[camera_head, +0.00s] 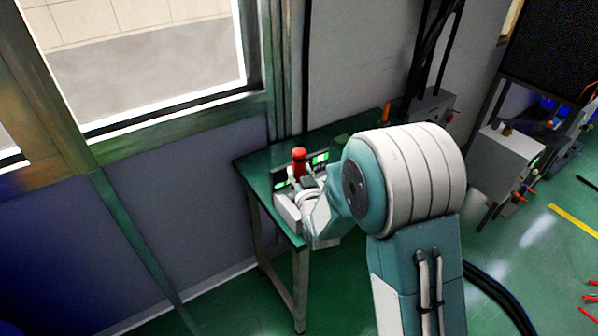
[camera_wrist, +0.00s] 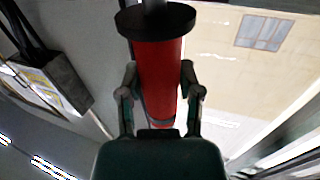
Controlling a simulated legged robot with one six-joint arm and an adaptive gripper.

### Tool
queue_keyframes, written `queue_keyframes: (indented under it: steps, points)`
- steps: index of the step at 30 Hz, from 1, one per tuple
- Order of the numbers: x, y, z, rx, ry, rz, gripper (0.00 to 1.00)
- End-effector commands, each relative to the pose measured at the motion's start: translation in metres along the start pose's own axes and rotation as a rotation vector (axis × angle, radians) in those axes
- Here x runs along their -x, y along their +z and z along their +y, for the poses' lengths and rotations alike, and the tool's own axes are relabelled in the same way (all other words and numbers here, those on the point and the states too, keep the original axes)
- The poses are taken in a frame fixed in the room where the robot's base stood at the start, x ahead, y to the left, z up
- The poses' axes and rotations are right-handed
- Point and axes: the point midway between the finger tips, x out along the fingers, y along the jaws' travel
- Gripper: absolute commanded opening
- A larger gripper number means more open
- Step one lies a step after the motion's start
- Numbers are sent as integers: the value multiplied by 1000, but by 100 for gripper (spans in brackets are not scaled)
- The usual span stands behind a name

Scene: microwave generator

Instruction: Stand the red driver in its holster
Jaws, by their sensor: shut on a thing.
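The red driver (camera_head: 299,157) shows upright above my gripper (camera_head: 303,176) at the green table in the head view. In the wrist view the red driver (camera_wrist: 158,75) fills the middle, with a black round collar at its top and a grey shaft beyond. The two fingers of my gripper (camera_wrist: 160,92) are shut on it, one on each side. I cannot make out the holster for certain; my arm covers part of the table.
The green table (camera_head: 258,165) stands against the wall below a window. A dark unit with green lit panels (camera_head: 320,157) sits behind the driver, and a pale box (camera_head: 287,212) is at the table's front edge. Grey machines (camera_head: 510,150) stand at the right.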

Motion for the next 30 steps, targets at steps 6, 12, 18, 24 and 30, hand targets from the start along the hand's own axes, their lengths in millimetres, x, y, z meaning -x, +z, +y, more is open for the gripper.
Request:
queue_keyframes:
  steps: [6, 12, 18, 24, 30]
  points:
    - [-1, 9, 0, 0, 0, 1, 0]
    - [-1, 17, 0, 0, 0, 2, 0]
    - [0, 25, 0, 0, 0, 2, 0]
    - [0, 33, 0, 0, 0, 2, 0]
    - [0, 42, 0, 0, 0, 2, 0]
